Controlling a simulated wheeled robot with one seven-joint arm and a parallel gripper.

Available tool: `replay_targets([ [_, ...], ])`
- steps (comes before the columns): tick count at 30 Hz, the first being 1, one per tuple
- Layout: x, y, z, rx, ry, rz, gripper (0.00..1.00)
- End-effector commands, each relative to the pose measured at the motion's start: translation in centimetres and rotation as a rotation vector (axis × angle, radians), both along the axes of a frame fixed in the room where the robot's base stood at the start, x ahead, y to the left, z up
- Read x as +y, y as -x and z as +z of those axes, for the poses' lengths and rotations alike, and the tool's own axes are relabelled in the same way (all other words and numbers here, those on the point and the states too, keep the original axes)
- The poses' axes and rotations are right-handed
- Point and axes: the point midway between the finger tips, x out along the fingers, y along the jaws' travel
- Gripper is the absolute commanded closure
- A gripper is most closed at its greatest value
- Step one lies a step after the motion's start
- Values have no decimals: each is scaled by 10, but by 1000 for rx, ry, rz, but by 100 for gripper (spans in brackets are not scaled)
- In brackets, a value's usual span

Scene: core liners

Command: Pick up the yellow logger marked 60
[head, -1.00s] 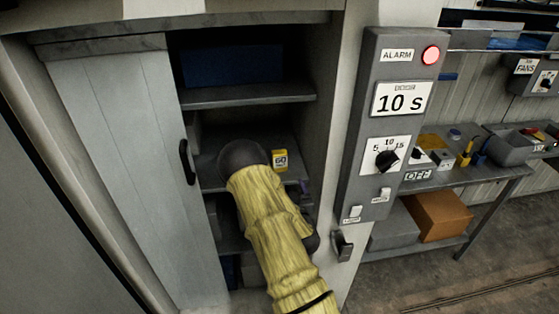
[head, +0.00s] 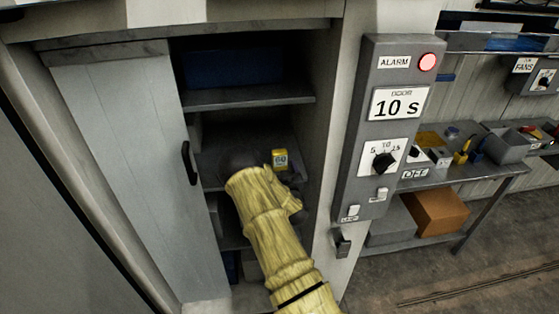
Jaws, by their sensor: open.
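The yellow logger (head: 280,160) stands on the middle shelf inside the open grey cabinet, its white label reading 60 facing me. My arm, in a yellow sleeve, reaches into the cabinet from below. My gripper (head: 285,178) is largely hidden by the arm; a dark part of it shows just below and right of the logger. I cannot tell whether it touches the logger.
The cabinet door (head: 125,170) stands at the left with a black handle (head: 188,163). A blue box (head: 232,68) is on the upper shelf. A grey alarm panel (head: 349,185) reading 10 s is on the right post. A workbench (head: 470,172) with several items is further right.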

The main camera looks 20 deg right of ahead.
Motion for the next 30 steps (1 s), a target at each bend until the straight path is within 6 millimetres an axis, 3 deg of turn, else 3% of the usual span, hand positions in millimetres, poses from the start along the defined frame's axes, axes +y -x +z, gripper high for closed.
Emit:
replay_targets([
  [5,-3,-6,3,-1,1,0,24],
  [18,-18,-47,6,0,1,1,24],
  [30,-18,-49,5,0,0,0,24],
])
